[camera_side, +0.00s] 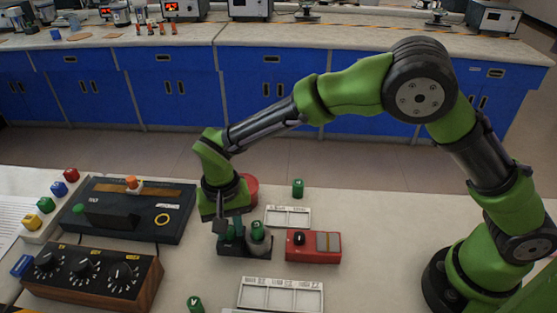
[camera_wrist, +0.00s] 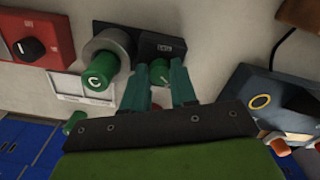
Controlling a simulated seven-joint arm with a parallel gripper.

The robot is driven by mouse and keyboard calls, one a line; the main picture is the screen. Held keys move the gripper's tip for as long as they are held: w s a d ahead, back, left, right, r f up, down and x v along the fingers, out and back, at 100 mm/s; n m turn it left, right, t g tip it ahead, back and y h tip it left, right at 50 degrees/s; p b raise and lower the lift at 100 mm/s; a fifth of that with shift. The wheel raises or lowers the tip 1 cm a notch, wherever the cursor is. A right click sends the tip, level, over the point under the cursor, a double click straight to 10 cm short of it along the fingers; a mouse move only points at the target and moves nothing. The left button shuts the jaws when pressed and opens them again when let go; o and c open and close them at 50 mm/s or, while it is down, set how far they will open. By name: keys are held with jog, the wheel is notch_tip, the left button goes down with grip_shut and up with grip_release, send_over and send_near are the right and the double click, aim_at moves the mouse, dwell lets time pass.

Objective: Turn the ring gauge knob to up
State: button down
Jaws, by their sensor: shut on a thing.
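The ring gauge appears to be a dark block (camera_side: 262,254) with a grey ring holding a green plug (camera_side: 257,228) marked with a character. In the wrist view the dark block (camera_wrist: 165,45) stands behind the grey ring (camera_wrist: 102,48) and its green plug (camera_wrist: 97,80). A small green knob (camera_wrist: 159,72) with a pale mark sits on the block beside the ring. My gripper (camera_wrist: 158,76) is shut on this knob, one finger on each side. In the side view my gripper (camera_side: 229,232) points down at the block and hides the knob. The mark's exact direction is unclear.
A red box with a black knob (camera_side: 299,238) stands just right. White trays (camera_side: 288,215) lie behind and in front. A loose green plug (camera_side: 298,188) stands at the back. A dark panel (camera_side: 125,210) and a wooden three-dial box (camera_side: 90,277) stand left.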

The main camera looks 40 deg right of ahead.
jog(key=shift+r+m, duration=0.15)
jog(key=shift+m, duration=1.35)
jog(key=shift+w, duration=0.1)
jog(key=c, duration=1.2)
grip_release()
jog(key=shift+o, duration=0.2)
notch_tip(320, 180, up, 17)
